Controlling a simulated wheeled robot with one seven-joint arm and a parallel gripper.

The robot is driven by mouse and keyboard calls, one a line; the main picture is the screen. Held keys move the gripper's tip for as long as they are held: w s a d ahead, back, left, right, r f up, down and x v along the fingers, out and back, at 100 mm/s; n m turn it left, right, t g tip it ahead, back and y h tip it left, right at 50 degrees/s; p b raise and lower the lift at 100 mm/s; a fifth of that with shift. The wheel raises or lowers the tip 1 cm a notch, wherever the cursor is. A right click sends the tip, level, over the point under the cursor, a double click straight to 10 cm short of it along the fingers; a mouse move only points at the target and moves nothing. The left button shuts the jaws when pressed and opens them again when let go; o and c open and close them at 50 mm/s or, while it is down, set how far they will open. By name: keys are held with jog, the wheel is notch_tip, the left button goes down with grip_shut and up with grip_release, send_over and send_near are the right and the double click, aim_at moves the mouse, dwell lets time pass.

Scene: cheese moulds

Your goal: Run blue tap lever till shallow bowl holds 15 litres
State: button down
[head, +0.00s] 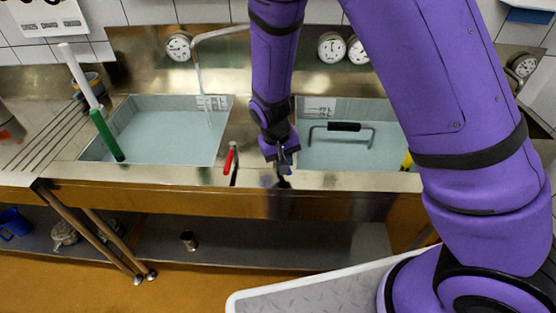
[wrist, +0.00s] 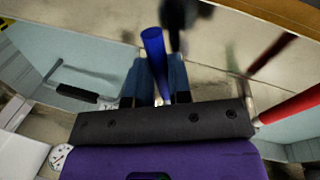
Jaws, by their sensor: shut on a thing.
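My gripper (head: 282,164) is over the steel strip between two sunken basins. In the wrist view my gripper (wrist: 156,68) has its fingers closed on either side of the blue tap lever (wrist: 153,42), whose top sticks out past the fingertips. In the head view the gripper mostly hides this lever. The left basin (head: 165,120) and the right basin (head: 330,152) both show a pale blue-grey inside. Which one is the shallow bowl, and how much either holds, I cannot tell.
A red lever (head: 230,160) stands left of my gripper. A bent spout (head: 197,70) reaches over the left basin. Round dials (head: 178,46) line the back.

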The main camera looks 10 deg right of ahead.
jog(key=shift+w+d+n+t, duration=0.15)
jog(key=shift+d+n, duration=0.3)
jog(key=shift+n, duration=0.25)
jog(key=shift+w+d+n+t, duration=0.15)
jog(key=shift+d+n, duration=0.3)
jog(key=shift+n, duration=0.25)
jog(key=c, duration=1.1)
grip_release()
jog(key=shift+o, duration=0.2)
jog(key=v, duration=1)
jog(key=shift+r, duration=0.4)
jog(key=shift+s, duration=0.1)
